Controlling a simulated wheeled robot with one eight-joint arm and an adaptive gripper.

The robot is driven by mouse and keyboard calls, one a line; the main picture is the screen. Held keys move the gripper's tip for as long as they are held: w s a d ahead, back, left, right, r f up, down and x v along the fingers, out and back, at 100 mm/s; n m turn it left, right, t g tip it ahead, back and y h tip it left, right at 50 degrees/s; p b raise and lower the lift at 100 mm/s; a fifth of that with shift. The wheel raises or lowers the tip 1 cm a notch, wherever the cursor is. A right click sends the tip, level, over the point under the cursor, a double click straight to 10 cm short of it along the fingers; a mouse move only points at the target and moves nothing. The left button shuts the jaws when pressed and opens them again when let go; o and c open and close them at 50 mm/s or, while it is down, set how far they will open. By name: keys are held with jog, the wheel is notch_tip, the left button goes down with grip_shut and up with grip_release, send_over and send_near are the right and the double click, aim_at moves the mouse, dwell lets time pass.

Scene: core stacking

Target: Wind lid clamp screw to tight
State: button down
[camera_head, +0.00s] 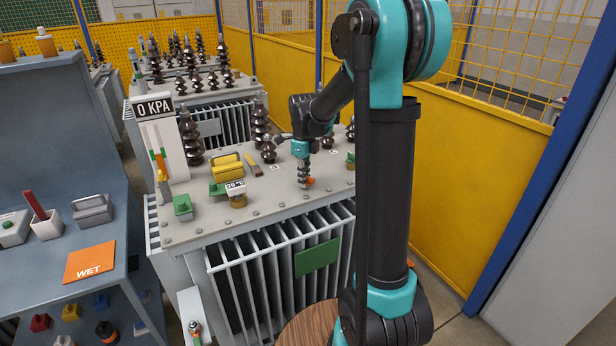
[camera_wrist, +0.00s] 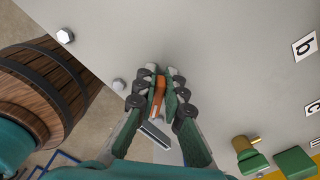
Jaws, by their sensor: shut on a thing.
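The lid clamp screw shows as a small orange piece (camera_head: 311,181) at the front edge of the grey transformer lid (camera_head: 270,200). In the wrist view the orange piece (camera_wrist: 158,86) lies between the two finger pads of my gripper (camera_wrist: 156,100). My gripper (camera_head: 303,182) points down at the lid and is shut on the orange piece. The fingers hide most of the screw, and I cannot tell how tight it sits. A grey metal part (camera_wrist: 155,134) shows just below the orange piece in the wrist view.
A brass fitting with a dial (camera_head: 237,195), green blocks (camera_head: 183,206) and a yellow-handled thing (camera_head: 227,165) stand on the lid. Dark ribbed insulators (camera_head: 190,140) rise behind. A gauge post reads 0 KPA (camera_head: 155,108). A wooden barrel (camera_wrist: 45,85) stands beside the transformer.

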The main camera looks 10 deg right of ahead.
jog(key=shift+m, duration=0.3)
jog(key=shift+w, duration=0.1)
jog(key=m, duration=0.4)
jog(key=shift+w+d+m, duration=0.2)
jog(key=shift+d+m, duration=0.1)
jog(key=shift+m, duration=0.1)
jog(key=c, duration=1.5)
grip_release()
jog(key=shift+c, duration=0.2)
notch_tip(320, 180, up, 12)
